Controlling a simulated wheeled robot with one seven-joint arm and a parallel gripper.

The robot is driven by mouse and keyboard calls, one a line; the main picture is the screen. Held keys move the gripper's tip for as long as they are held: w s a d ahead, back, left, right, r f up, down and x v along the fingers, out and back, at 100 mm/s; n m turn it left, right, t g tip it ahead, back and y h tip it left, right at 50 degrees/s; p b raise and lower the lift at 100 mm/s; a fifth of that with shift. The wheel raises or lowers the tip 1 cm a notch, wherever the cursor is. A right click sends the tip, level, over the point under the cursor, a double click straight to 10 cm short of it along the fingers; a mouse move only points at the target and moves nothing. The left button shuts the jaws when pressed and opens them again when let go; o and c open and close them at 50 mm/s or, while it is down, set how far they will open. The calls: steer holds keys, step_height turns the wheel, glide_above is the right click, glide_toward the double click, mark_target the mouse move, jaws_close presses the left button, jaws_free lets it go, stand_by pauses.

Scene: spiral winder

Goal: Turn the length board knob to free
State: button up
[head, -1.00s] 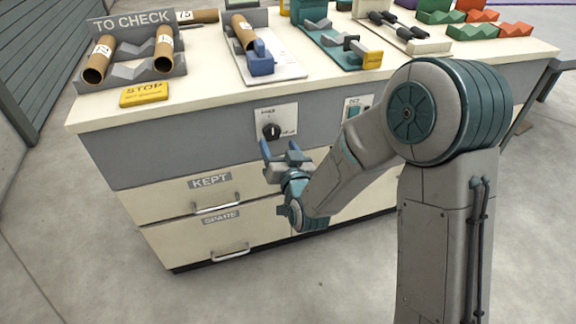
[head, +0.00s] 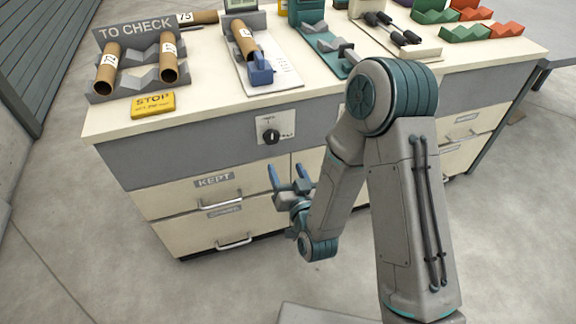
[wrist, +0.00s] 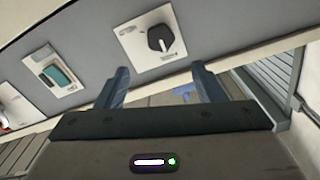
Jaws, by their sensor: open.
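The knob (head: 271,136) is a black rotary dial on a white plate (head: 284,128) on the grey front panel of the workbench. In the wrist view the knob (wrist: 160,38) sits above and beyond the fingertips, with a pale pointer line; its plate lettering is too small to read. My gripper (head: 289,173) is open and empty, below the knob and apart from it in the head view. Its two blue fingers (wrist: 162,78) show in the wrist view, spread with nothing between them.
A teal rocker switch (wrist: 58,75) is on another plate left of the knob in the wrist view. Drawers marked KEPT (head: 214,181) with protruding handles (head: 221,202) lie below the panel. A yellow STOP block (head: 153,104) and cardboard tubes (head: 108,68) are on the benchtop.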

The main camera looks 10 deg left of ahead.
steer(key=shift+s+d+p, duration=0.25)
steer(key=shift+s+p, duration=0.25)
steer(key=shift+p, duration=0.55)
steer(key=shift+r, duration=0.15)
steer(key=w+d+r+g+h+p, duration=0.3)
steer(key=d+r+g+h+p, duration=0.4)
steer(key=d+r, duration=0.85)
steer(key=s+d+r+m+g+h+p, duration=0.1)
steer(key=s+d+r+g+p, duration=0.1)
steer(key=s+d+r, duration=0.3)
steer(key=s+d+r+m+g+h+p, duration=0.1)
steer(key=s+d+r, duration=0.5)
steer(key=s, duration=0.7)
step_height(320, 180, up, 3)
steer(key=m+g+p, duration=0.1)
steer(key=g+p, duration=0.1)
steer(key=shift+d+f+g+p, duration=0.2)
steer(key=shift+d+g+p, duration=0.1)
steer(key=shift+p, duration=0.05)
